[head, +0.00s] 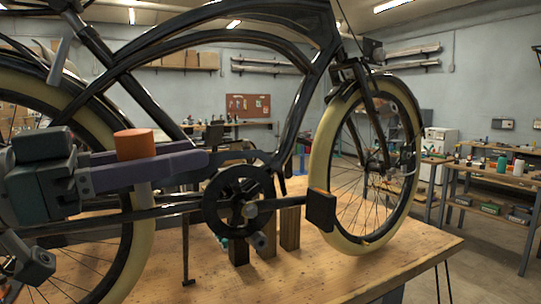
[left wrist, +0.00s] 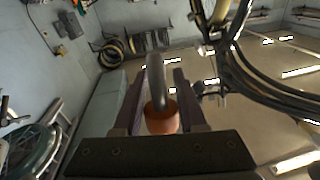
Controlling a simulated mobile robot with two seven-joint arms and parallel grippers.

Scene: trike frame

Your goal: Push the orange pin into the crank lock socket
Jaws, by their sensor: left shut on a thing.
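The orange pin (head: 135,144) has a thick orange head and a grey shaft that points down. My left gripper (head: 180,163) is shut on it, with the head standing above the fingers. In the left wrist view the orange head (left wrist: 162,122) sits between the two fingers and the shaft points away from the camera. The pin is to the left of the bike's black crank and chainring (head: 238,200), apart from it. I cannot make out the lock socket clearly. My right gripper is not in view.
The black trike frame (head: 290,125) stands over a wooden workbench (head: 350,270), with wooden blocks (head: 289,228) under the crank. A pedal (head: 321,209) sticks out to the right of the crank. The front wheel (head: 330,160) is at right. The bench's front right is clear.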

